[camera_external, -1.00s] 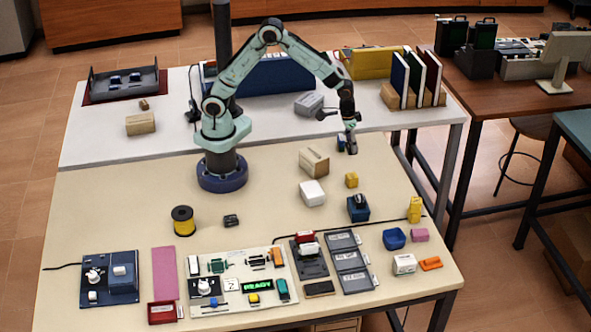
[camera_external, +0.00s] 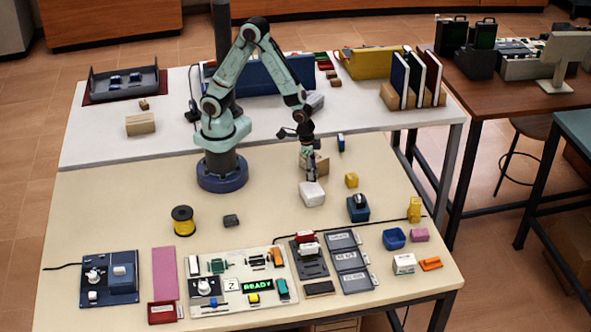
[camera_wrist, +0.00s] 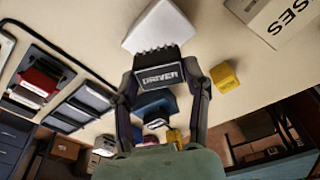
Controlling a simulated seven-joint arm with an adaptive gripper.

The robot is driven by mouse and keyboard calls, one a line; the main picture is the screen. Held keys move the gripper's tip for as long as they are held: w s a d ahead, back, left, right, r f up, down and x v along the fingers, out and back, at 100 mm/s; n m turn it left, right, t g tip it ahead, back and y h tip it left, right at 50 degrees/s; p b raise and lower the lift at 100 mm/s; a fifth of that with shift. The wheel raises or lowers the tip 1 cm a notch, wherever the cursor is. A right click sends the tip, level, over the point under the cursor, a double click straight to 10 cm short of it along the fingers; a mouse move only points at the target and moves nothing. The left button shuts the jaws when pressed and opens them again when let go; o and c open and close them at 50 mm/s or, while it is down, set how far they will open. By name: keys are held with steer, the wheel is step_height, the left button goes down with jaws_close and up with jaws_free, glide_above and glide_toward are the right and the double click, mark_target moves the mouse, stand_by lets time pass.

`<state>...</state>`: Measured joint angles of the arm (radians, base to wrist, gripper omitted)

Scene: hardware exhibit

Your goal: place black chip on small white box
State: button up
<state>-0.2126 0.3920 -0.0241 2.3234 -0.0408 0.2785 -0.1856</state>
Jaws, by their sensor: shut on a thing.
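My gripper (camera_wrist: 162,80) is shut on a black chip (camera_wrist: 160,77) in the wrist view. The chip has the word DRIVER on it and a row of pins along its far edge. A small white box (camera_wrist: 158,27) lies just beyond the chip in that view, partly hidden by it. In the external view the white box (camera_external: 312,195) sits on the beige table, and my gripper (camera_external: 309,177) points down right over or just behind it. The chip is too small to make out there. I cannot tell whether it touches the box.
A cardboard box (camera_external: 322,163) stands just behind my gripper. A yellow block (camera_external: 351,180) and a blue box (camera_external: 358,210) are to the right. A small dark part (camera_external: 231,221) lies left on the table.

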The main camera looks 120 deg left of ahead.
steer(key=shift+f, duration=2)
steer(key=shift+f, duration=0.15)
steer(key=o, duration=1)
steer(key=shift+o, duration=0.2)
step_height(320, 180, up, 12)
steer(key=s, duration=0.2)
steer(key=s+d+r+m+g, duration=0.1)
steer(key=s+d+r, duration=0.1)
steer(key=s, duration=0.5)
steer(key=s+d+r+m, duration=0.2)
steer(key=s+r, duration=0.3)
steer(key=s, duration=0.3)
steer(key=shift+s+d+r+g, duration=0.15)
steer(key=shift+d+r+g, duration=0.1)
steer(key=shift+d+g, duration=0.2)
